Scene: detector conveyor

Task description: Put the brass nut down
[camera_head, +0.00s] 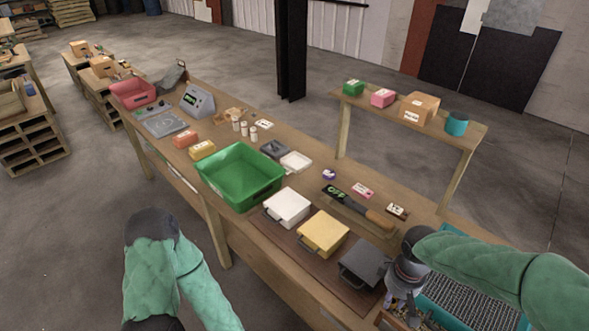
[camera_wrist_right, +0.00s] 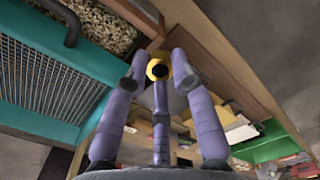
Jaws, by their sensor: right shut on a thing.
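The brass nut (camera_wrist_right: 158,69) is a small yellow ring with a dark centre, held at the fingertips of my right gripper (camera_wrist_right: 158,80) in the right wrist view. In the head view my right gripper (camera_head: 402,298) hangs at the near right end of the bench, beside the dark grey box; the nut cannot be made out there. My left arm enters at the lower left of the head view, but its gripper does not show.
The bench (camera_head: 232,230) carries a green bin (camera_head: 240,178), a white box (camera_head: 288,207), a yellow box (camera_head: 323,233) and a dark grey box (camera_head: 362,262). A detector wand (camera_head: 350,203) lies behind them. A teal-framed mesh conveyor (camera_head: 470,305) is right of my right gripper.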

